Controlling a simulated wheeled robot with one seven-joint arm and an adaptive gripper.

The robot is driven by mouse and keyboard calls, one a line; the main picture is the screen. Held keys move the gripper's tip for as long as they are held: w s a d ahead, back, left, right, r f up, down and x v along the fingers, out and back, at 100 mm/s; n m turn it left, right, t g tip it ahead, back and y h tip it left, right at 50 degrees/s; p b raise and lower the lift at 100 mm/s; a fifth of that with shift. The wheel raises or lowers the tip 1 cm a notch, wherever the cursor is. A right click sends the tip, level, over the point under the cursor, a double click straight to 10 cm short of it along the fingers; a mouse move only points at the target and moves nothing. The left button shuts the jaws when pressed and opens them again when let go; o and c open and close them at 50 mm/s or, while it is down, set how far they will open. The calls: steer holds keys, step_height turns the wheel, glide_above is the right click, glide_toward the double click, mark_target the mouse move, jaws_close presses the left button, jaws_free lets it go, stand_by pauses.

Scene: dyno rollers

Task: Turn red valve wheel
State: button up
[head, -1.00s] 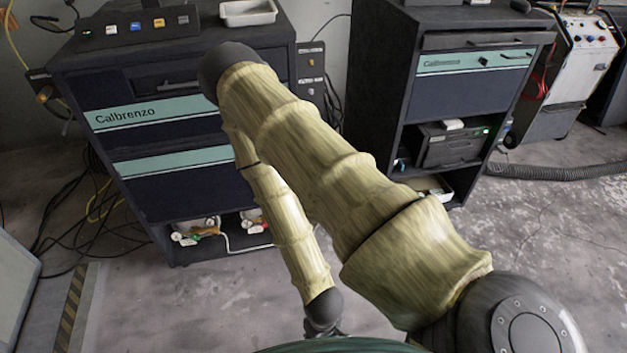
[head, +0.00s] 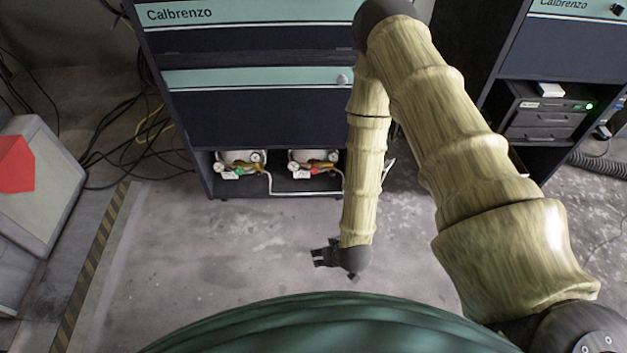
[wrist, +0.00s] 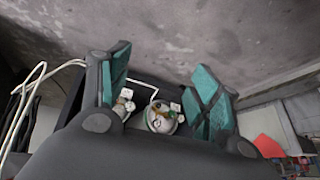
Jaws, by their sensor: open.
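Two pale assemblies with valve fittings and round gauges sit on the low open shelf of the left Calbrenzo cabinet. The right assembly has a small red part (head: 315,170), perhaps the red valve wheel; its shape is too small to tell. The left assembly has a small green part (head: 238,172). My gripper (head: 320,256) hangs in front of the cabinet, apart from the shelf, and is open and empty. In the wrist view, its teal-padded fingers (wrist: 163,68) are spread, with both assemblies (wrist: 160,118) showing between them at a distance.
The dark Calbrenzo cabinet (head: 260,120) stands above the shelf. A second cabinet (head: 550,60) is at the right. Loose cables (head: 130,150) lie left of the shelf. A grey block with a red patch (head: 35,185) and a striped floor line (head: 95,260) are at left. The floor before the shelf is clear.

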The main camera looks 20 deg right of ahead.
steer(key=w+a+f+t+b, duration=0.1)
steer(key=w+f+t+b, duration=0.3)
steer(key=w+f+b, duration=0.65)
steer(key=m+t+h+b, duration=0.3)
steer(key=t+h+b, duration=0.4)
steer(key=b, duration=1.7)
glide_toward(314, 172)
steer(key=t, duration=0.1)
steer(key=shift+y, duration=0.4)
steer(key=b+x, duration=0.1)
steer(key=x, duration=0.2)
steer(key=b+x, duration=0.4)
steer(key=x, duration=0.1)
steer(key=shift+w+d+f, duration=0.2)
steer(key=shift+d+f, duration=0.2)
steer(key=shift+b+x, duration=0.4)
steer(key=shift+x, duration=0.65)
steer(key=shift+r, duration=0.2)
steer(key=c, duration=1)
